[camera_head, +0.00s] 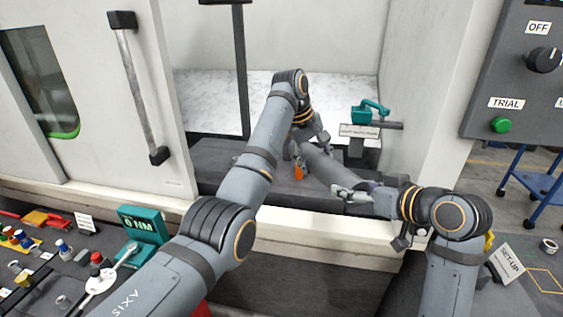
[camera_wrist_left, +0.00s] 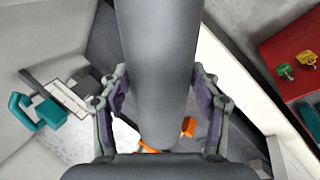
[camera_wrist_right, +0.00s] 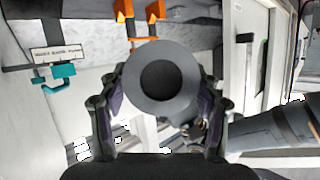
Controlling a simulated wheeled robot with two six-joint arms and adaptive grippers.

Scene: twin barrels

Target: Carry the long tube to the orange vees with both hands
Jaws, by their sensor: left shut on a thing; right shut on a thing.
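The long grey tube (camera_head: 325,168) is held between my two grippers inside the machine opening, slanting down toward the right. My left gripper (camera_head: 306,146) is shut around the tube's far part; the tube (camera_wrist_left: 160,70) fills the middle of the left wrist view between its fingers. My right gripper (camera_head: 354,193) is shut on the near part; the right wrist view shows the tube's round end (camera_wrist_right: 160,75) with a dark centre. An orange vee (camera_head: 299,172) shows just below my left gripper, partly hidden. Two orange vees (camera_wrist_right: 124,12) show beyond the tube in the right wrist view.
A teal clamp-like tool (camera_head: 370,111) with a white label stands right of the tube. The machine's front sill (camera_head: 290,229) runs below my grippers. A sliding door with handle (camera_head: 138,90) is at left, a control panel (camera_head: 520,70) at right. Tools crowd the front-left bench.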

